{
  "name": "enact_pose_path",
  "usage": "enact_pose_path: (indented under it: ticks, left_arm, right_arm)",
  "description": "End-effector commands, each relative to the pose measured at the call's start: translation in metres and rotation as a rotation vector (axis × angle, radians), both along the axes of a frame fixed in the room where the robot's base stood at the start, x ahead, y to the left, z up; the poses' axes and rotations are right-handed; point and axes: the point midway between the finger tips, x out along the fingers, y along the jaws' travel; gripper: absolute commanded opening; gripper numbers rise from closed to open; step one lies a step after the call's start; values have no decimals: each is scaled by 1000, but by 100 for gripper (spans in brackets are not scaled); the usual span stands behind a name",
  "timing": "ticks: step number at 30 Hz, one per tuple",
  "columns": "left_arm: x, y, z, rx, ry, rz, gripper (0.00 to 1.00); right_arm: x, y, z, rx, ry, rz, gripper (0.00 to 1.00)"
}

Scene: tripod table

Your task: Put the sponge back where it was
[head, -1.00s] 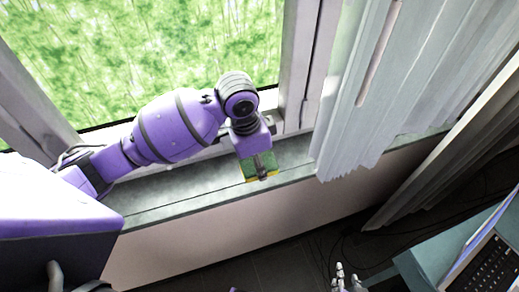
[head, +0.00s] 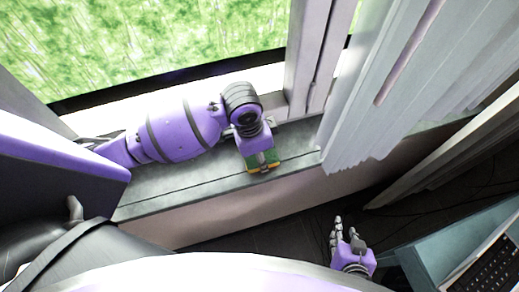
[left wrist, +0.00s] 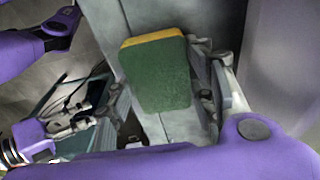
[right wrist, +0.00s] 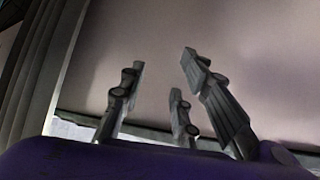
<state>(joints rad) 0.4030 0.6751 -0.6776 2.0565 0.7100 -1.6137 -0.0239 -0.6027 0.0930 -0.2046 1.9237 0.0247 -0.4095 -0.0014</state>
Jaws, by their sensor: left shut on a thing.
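The green sponge with a yellow layer (head: 250,168) shows over the grey window sill (head: 180,187), close to its front edge. My left gripper (head: 263,162) is shut on it. In the left wrist view the sponge (left wrist: 160,80) stands out between the gripper's grey fingers, green face towards the camera and yellow at its top edge. I cannot tell whether the sponge touches the sill. My right gripper (head: 337,230) is low in front of the wall below the sill. Its fingers are spread and empty in the right wrist view (right wrist: 165,95).
A window with a pale frame (head: 305,55) rises behind the sill. White vertical blinds (head: 365,110) hang at the right end of the sill. A teal table (head: 430,262) with a laptop (head: 495,270) stands at the lower right. Cables lie on the dark floor.

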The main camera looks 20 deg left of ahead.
Motion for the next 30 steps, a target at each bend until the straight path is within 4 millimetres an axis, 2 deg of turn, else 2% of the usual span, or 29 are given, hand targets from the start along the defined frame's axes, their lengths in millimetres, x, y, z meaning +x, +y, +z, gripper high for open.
enact_pose_path:
  ticks: [4, 5, 9, 21, 26, 30]
  left_arm:
    - [-1, 0, -4, 0, 4, 0, 25]
    - [-1, 0, -4, 1, 3, 0, 51]
    - [-1, 0, -3, 0, 2, 0, 68]
    - [0, 0, 3, -1, 0, -1, 68]
    - [-2, 4, 27, 0, 0, -3, 68]
    - [-4, 7, 60, 0, -4, -3, 68]
  right_arm:
    - [-4, -1, -2, -1, 8, -1, 30]
    - [-7, -2, -4, -2, 13, -1, 30]
    - [-17, -4, -10, -5, 34, -3, 30]
    - [-14, -3, -8, -5, 27, -3, 30]
    - [-15, -3, -11, -6, 32, -2, 30]
    - [-13, -4, -8, -5, 26, -3, 30]
